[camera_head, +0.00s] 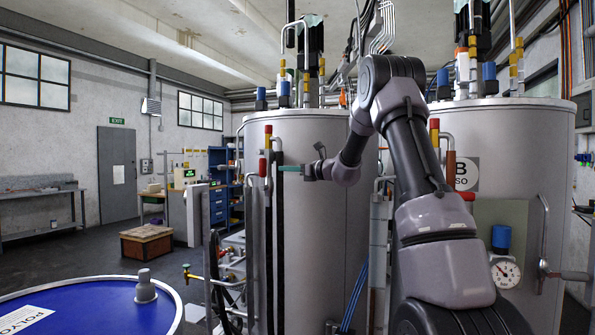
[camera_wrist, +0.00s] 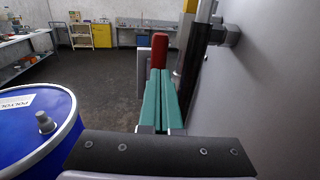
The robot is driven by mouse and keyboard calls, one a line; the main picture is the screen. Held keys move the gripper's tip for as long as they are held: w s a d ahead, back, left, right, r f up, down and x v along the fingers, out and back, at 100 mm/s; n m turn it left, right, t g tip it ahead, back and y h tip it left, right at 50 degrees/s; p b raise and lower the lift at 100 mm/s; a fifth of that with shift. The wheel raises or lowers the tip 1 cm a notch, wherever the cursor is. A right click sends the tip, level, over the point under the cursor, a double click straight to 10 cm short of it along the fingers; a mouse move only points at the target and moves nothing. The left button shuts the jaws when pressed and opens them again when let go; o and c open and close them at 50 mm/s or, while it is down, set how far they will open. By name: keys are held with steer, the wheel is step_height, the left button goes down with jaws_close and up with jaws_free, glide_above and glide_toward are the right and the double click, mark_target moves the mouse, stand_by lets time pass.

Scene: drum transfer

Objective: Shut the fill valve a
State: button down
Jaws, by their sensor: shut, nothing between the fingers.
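My gripper (camera_head: 282,168) reaches in from the right in front of the left grey tank (camera_head: 312,215). Its two teal fingers are shut together and empty; they also show in the wrist view (camera_wrist: 160,72). A red valve handle (camera_head: 262,167) stands upright on the piping just left of the fingertips. In the wrist view a red handle (camera_wrist: 160,48) rises just beyond the fingertips, its lower part hidden by them. I cannot tell whether they touch. Another red handle (camera_head: 268,130) sits higher on the same piping. No label marks which is fill valve a.
A blue drum (camera_head: 105,305) with a white label stands at the lower left. A second tank (camera_head: 520,150), marked B, stands at the right. Vertical pipes (camera_head: 268,235) run close beside the gripper. The floor (camera_wrist: 105,75) beyond the handle is open.

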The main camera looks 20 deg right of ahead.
mark_target(263, 174)
steer(key=x, duration=0.6)
steer(key=shift+a, duration=0.2)
steer(key=shift+w+r, duration=0.1)
